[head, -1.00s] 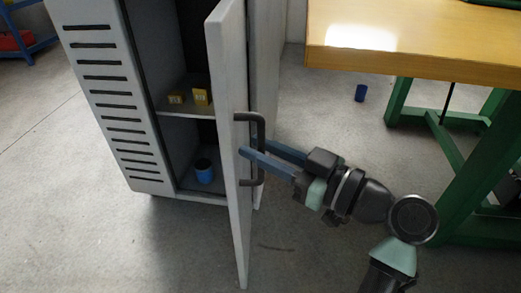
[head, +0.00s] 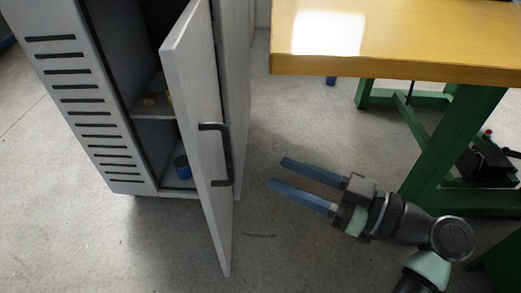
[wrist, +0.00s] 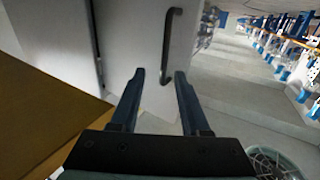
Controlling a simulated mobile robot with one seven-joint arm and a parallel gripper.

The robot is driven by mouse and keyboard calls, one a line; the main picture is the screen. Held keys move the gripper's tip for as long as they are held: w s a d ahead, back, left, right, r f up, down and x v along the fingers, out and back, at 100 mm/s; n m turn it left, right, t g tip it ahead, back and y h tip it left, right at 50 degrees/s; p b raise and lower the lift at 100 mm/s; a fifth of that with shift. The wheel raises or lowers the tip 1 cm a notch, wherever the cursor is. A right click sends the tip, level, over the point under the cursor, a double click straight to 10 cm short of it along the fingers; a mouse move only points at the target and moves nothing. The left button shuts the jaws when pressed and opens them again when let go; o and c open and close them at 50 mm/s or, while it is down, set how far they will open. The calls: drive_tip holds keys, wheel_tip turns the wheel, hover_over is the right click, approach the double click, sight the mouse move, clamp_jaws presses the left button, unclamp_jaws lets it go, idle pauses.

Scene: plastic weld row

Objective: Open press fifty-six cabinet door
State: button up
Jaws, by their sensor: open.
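The grey cabinet (head: 85,95) stands at the left of the head view. Its door (head: 198,120) is swung ajar, and the inside shows to the left of it. The dark bar handle (head: 226,155) is on the door's right-hand face. My gripper (head: 275,174) is open and empty, to the right of the handle and apart from it. In the wrist view the door (wrist: 140,40) and handle (wrist: 169,45) show beyond the two blue fingers (wrist: 157,77).
A wooden-topped bench (head: 400,45) with green legs stands at the upper right, close to my arm. Inside the cabinet are a blue can (head: 182,167) and small yellow items (head: 150,99) on a shelf. The floor in front of the door is clear.

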drive_tip(key=v, duration=0.2)
drive_tip(key=shift+s+d, duration=0.15)
drive_tip(key=shift+d, duration=0.15)
